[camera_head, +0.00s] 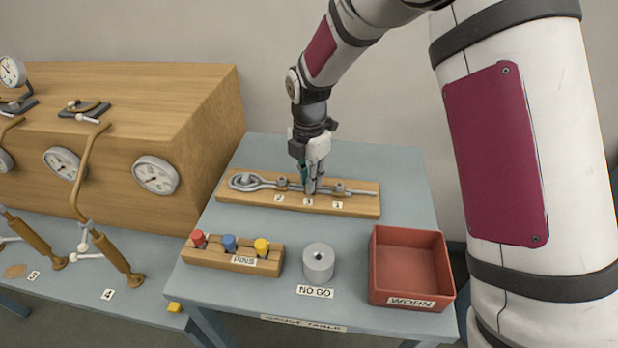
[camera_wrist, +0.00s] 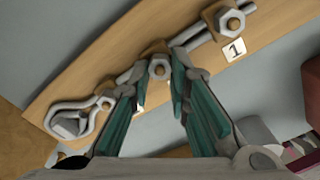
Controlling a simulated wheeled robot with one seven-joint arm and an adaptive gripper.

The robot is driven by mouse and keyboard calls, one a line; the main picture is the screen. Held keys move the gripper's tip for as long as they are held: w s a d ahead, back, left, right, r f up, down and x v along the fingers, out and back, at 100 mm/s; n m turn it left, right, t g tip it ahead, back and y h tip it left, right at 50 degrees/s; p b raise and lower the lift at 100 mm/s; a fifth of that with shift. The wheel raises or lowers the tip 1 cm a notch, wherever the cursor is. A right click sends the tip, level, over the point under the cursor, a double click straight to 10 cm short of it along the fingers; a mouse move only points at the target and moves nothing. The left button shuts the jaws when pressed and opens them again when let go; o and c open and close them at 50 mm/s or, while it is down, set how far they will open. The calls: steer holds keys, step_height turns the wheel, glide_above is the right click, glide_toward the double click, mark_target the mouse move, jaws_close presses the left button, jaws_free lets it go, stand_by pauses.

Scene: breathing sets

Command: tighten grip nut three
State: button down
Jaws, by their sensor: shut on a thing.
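A wooden board (camera_head: 360,207) on the gauge table carries a metal cable with an eye at its left end (camera_head: 246,181) and a row of grip nuts above small number tags. My gripper (camera_head: 310,186) points down at the middle nut, by the tag that reads 3 (camera_head: 308,201), and mostly hides that nut in the head view. In the wrist view the nut (camera_wrist: 158,68) sits between the fingertips (camera_wrist: 159,74), which are shut on it. Nut one (camera_head: 338,188) is to the right, also seen in the wrist view (camera_wrist: 233,22). Nut two (camera_head: 282,183) is to the left.
In front stand a wooden peg block (camera_head: 262,265) with red, blue and yellow pegs, a grey NO GO cylinder (camera_head: 318,262) and a red WORN tray (camera_head: 411,250). A large wooden cabinet (camera_head: 150,100) with gauges stands close at the left. The table right of the board is clear.

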steer(key=m, duration=0.5)
steer(key=shift+w+b, duration=0.1)
steer(key=shift+b, duration=0.2)
steer(key=m, duration=0.4)
steer(key=shift+w+m, duration=0.1)
steer(key=shift+m, duration=0.2)
steer(key=m, duration=0.4)
steer(key=shift+m, duration=0.3)
steer(key=m, duration=0.5)
steer(key=shift+w, duration=0.15)
steer(key=m, duration=0.5)
steer(key=shift+d+p, duration=0.15)
steer(key=shift+p, duration=0.15)
steer(key=m+p, duration=0.1)
steer(key=m, duration=0.4)
steer(key=shift+d, duration=0.1)
steer(key=m+p, duration=0.1)
steer(key=m, duration=0.3)
steer(key=shift+m, duration=0.4)
steer(key=shift+d+m+p, duration=0.1)
steer(key=shift+m+p, duration=0.7)
steer(key=shift+m, duration=1.5)
